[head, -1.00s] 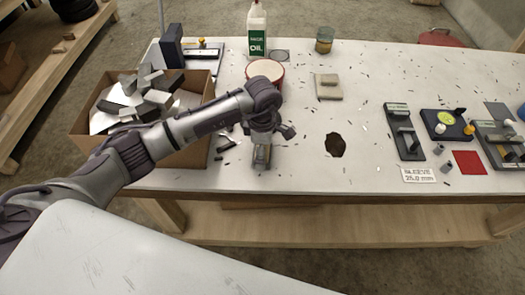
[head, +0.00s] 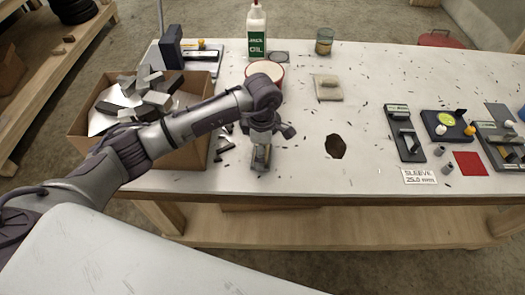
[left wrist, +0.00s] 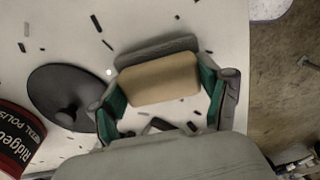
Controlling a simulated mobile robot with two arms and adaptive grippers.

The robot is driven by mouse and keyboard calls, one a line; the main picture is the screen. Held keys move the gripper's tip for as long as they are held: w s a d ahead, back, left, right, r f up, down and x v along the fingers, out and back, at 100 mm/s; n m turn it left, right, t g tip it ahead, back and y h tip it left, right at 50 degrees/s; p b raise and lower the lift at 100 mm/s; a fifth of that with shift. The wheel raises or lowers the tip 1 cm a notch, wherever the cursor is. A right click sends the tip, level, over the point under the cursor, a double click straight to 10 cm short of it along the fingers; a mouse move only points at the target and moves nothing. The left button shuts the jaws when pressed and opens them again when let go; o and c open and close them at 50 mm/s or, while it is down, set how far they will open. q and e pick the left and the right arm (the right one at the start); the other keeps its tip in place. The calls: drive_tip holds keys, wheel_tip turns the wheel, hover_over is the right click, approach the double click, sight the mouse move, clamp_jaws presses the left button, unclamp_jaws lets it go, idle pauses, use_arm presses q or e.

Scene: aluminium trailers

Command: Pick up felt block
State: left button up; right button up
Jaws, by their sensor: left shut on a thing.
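The felt block is tan with a grey felt layer along one side, and it shows between my green-padded fingers in the left wrist view (left wrist: 160,80). My left gripper (head: 260,158) points down near the front edge of the table and is shut on the block. In the head view the gripper and wrist hide most of the block. I cannot tell whether it touches the tabletop. My right gripper is in neither view.
A cardboard box of metal offcuts (head: 90,135) stands left of my gripper. A red-sided tin (head: 279,78), an oil bottle (head: 257,30) and a beige pad (head: 327,87) are behind. A dark patch (head: 335,146) lies to the right, with fixtures (head: 404,135) further right.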

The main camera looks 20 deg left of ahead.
use_arm(q)
drive_tip(key=r, duration=0.2)
drive_tip(key=r+b, duration=0.1)
drive_tip(key=shift+w+d, duration=0.25)
drive_tip(key=shift+d, duration=0.05)
drive_tip(key=w+d+r+b, duration=0.3)
drive_tip(key=d+r, duration=0.4)
drive_tip(key=d, duration=0.3)
drive_tip(key=shift+w+d+b, duration=0.25)
drive_tip(key=shift+w+b, duration=0.05)
drive_tip(key=shift+w, duration=0.05)
